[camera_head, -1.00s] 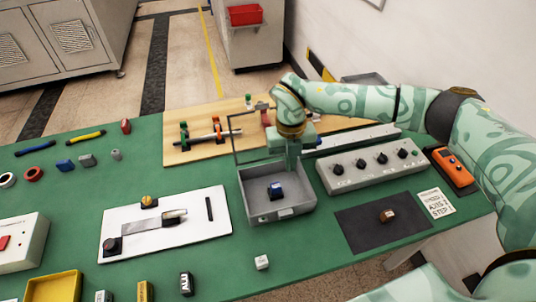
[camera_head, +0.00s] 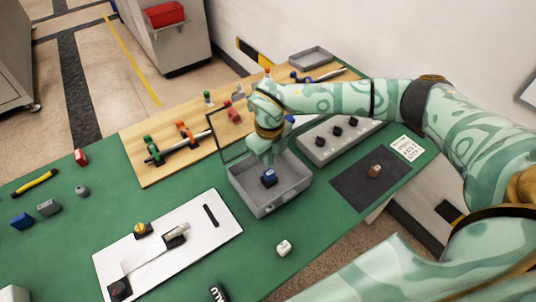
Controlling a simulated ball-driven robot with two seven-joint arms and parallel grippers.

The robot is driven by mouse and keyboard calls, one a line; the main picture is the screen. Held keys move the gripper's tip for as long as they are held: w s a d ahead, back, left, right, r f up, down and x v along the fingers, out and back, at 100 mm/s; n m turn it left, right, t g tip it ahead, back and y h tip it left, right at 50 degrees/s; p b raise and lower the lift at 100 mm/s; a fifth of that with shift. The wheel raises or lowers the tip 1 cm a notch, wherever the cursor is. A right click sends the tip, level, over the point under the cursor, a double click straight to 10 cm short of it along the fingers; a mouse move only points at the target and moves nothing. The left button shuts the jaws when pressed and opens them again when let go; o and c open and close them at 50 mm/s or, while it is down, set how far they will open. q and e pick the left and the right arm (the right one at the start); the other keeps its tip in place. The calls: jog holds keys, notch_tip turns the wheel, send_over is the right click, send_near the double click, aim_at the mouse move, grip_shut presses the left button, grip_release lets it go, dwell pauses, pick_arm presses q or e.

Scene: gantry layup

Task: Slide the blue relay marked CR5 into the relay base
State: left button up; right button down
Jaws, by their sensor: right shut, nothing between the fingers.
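A small blue block (camera_head: 269,178) with a pale marking sits inside a grey open box (camera_head: 277,204). The marking is too small to read as CR5. A second blue block (camera_head: 22,221) lies on the green table at the far left. I cannot tell which part is the relay base; none is clearly visible. My right gripper (camera_head: 269,157) points down over the rear of the grey box, just behind the blue block. It is shut and empty. My left gripper is out of view.
The box's clear framed lid (camera_head: 228,133) stands open behind it. A grey knob panel (camera_head: 318,151) is close on the right, beside a dark mat (camera_head: 350,190) with a brown block (camera_head: 375,171). A white board (camera_head: 205,236) with a lever lies at front left.

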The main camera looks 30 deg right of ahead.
aim_at(269, 172)
notch_tip(269, 172, down, 3)
jog(key=shift+f+b, duration=0.2)
jog(key=shift+b, duration=0.9)
jog(key=shift+r, duration=0.1)
jog(key=shift+f, duration=0.35)
